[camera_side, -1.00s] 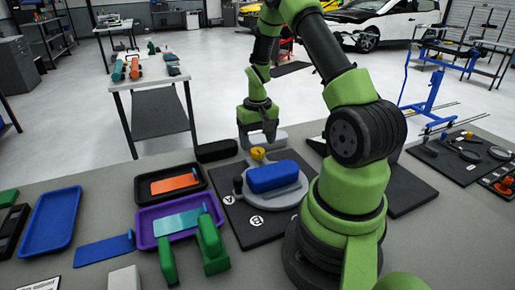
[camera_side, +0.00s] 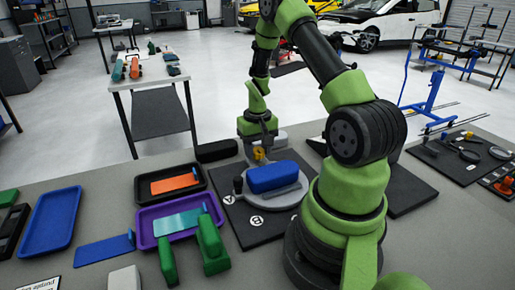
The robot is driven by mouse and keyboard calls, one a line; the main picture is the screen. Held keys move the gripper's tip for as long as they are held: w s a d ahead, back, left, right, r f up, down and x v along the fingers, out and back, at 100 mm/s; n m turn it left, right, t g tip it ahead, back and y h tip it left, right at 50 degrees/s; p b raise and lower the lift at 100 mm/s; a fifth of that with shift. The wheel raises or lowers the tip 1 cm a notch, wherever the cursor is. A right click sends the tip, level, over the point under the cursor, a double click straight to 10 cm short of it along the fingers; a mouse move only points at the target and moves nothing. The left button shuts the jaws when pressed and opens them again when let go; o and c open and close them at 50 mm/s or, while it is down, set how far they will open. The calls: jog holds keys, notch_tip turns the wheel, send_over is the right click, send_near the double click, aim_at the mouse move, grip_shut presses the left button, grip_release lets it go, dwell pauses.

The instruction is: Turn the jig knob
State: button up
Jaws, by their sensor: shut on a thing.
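The jig stands on a black board (camera_side: 246,232) with white round marks. It has a grey round plate (camera_side: 290,197) with a blue block (camera_side: 272,177) on top and a small black post at its left. The yellow knob (camera_side: 258,154) is at the back of the jig. My gripper (camera_side: 259,153) points down over the knob and is shut on it. The fingers partly hide the knob.
A black tray (camera_side: 153,195) with an orange piece and a purple tray (camera_side: 148,237) with a teal tool lie left of the jig. A blue tray (camera_side: 50,222) is at far left. Green upright holders (camera_side: 212,247) stand in front. A black block (camera_side: 217,150) lies behind.

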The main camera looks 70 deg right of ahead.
jog(key=shift+m, duration=0.3)
jog(key=m, duration=0.5)
jog(key=shift+m, duration=0.3)
jog(key=m, duration=1.6)
jog(key=shift+m, duration=0.3)
jog(key=o, duration=0.9)
jog(key=shift+r, duration=0.1)
